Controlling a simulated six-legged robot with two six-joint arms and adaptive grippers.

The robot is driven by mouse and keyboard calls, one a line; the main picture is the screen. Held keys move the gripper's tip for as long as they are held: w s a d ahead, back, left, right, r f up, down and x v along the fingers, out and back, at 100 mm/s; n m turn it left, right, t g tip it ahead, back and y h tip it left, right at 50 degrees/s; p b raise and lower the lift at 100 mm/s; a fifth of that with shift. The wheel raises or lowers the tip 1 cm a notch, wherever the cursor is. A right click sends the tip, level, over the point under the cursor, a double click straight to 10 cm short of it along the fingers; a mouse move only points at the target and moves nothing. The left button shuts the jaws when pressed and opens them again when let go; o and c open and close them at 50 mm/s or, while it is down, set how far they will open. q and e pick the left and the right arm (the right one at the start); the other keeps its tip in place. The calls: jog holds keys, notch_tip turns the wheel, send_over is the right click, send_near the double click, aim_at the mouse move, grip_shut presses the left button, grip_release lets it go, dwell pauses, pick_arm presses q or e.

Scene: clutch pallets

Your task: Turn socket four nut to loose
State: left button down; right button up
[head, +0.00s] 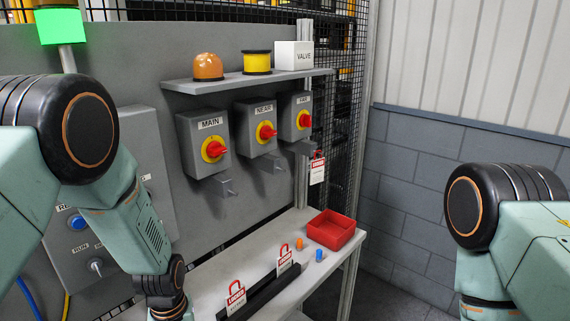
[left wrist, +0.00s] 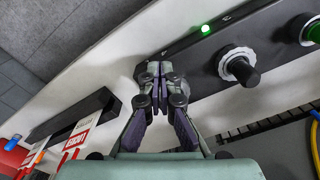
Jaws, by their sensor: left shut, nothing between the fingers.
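In the left wrist view, a round connector (left wrist: 238,65) with a pale ribbed ring and a black middle sits on a dark panel (left wrist: 200,62). Whether it is socket four cannot be told; no socket number is readable. My left gripper (left wrist: 154,72) is shut and empty, its tips over the rounded end of the dark panel, left of the connector and apart from it. Whether the tips touch the panel is unclear. In the head view my left arm reaches down past the bottom edge and its fingers are out of frame. Only my right arm's links show at right, not its gripper.
A small green light (left wrist: 205,29) and a green button (left wrist: 314,33) are on the panel. A black rack (head: 262,291) with red and white tags stands on the bench, with a red tray (head: 331,230) beyond. Three switch boxes, including MAIN (head: 204,143), hang on the wall.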

pick_arm(q)
notch_tip(320, 180, up, 3)
jog(key=shift+r+p, duration=0.15)
jog(key=shift+p, duration=0.7)
jog(key=shift+r+p, duration=0.3)
jog(key=shift+r, duration=0.6)
pick_arm(e)
notch_tip(320, 180, up, 3)
jog(key=shift+f, duration=0.1)
pick_arm(q)
jog(key=a+b, duration=0.1)
jog(key=b, duration=0.1)
jog(key=shift+a+b, duration=0.1)
jog(key=shift+b, duration=0.3)
jog(key=shift+s+a+r+b, duration=0.3)
jog(key=shift+a+b, duration=0.15)
jog(key=shift+b, duration=0.15)
jog(key=shift+d+f+b, duration=0.1)
jog(key=shift+f+b, duration=0.8)
jog(key=shift+b, duration=0.05)
notch_tip(320, 180, down, 5)
jog(key=b, duration=0.3)
jog(key=shift+w+b, duration=0.1)
jog(key=shift+b, duration=0.25)
pick_arm(e)
notch_tip(320, 180, down, 9)
jog(key=shift+f, duration=0.15)
